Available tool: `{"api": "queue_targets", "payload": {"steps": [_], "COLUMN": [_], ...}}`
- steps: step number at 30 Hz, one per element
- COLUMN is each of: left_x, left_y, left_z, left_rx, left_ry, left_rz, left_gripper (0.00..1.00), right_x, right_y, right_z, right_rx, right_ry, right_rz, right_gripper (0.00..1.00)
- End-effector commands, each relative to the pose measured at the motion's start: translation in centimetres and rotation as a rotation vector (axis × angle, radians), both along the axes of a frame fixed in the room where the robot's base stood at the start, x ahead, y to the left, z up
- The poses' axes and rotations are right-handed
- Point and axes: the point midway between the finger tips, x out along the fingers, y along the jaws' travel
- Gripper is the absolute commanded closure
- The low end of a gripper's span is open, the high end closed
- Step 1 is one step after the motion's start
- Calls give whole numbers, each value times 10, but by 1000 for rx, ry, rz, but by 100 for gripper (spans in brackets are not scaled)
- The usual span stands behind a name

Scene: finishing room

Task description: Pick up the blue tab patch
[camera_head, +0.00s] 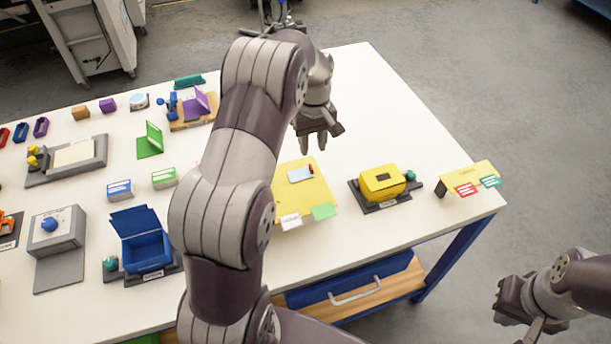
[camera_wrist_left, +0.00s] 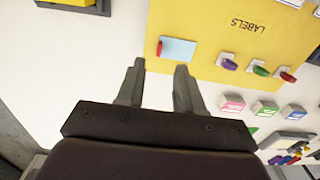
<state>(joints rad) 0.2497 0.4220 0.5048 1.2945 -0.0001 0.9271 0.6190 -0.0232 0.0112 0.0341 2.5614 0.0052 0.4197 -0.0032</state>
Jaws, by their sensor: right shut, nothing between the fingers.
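A light blue patch with a red tab on one edge lies on the yellow LABELS sheet (camera_head: 316,193); this patch (camera_head: 301,174) also shows in the left wrist view (camera_wrist_left: 178,50). In that view, a small white patch with a blue-purple tab (camera_wrist_left: 229,63) sits on the same sheet, right of my fingers; my left arm seems to hide it in the head view. I cannot tell for sure which is the blue tab patch. My left gripper (camera_head: 313,145) is above the table behind the sheet, fingers apart and empty (camera_wrist_left: 160,65). My right gripper (camera_head: 506,303) is shut and empty, off the table's right side.
Patches with a green tab (camera_wrist_left: 260,70) and a red tab (camera_wrist_left: 287,76) are beside the blue-purple one. A yellow box (camera_head: 382,182) stands right of the sheet. A blue open box (camera_head: 143,245) is at the left. The table's back right is clear.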

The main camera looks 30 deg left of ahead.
Motion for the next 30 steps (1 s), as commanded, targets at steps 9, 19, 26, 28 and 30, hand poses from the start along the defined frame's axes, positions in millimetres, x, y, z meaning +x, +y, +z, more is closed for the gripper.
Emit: {"api": "queue_targets", "payload": {"steps": [9, 19, 26, 28, 30], "left_x": [-1, -1, -1, -1, -1], "left_y": [0, 1, 1, 1, 1], "left_z": [-40, -80, -79, -79, -79], "left_rx": [0, 2, 2, 2, 2], "left_ry": [0, -7, -7, -7, -7], "left_rz": [-3, -4, -4, -4, -4], "left_gripper": [64, 64, 100, 100, 100], "right_x": [1, 1, 1, 1, 1], "right_y": [0, 0, 0, 0, 0], "right_z": [24, 33, 33, 33, 33], "right_rx": [0, 0, 0, 0, 0], "right_ry": [-3, -3, -3, -3, -3], "right_rz": [0, 0, 0, 0, 0], "right_gripper": [100, 100, 100, 100, 100]}}
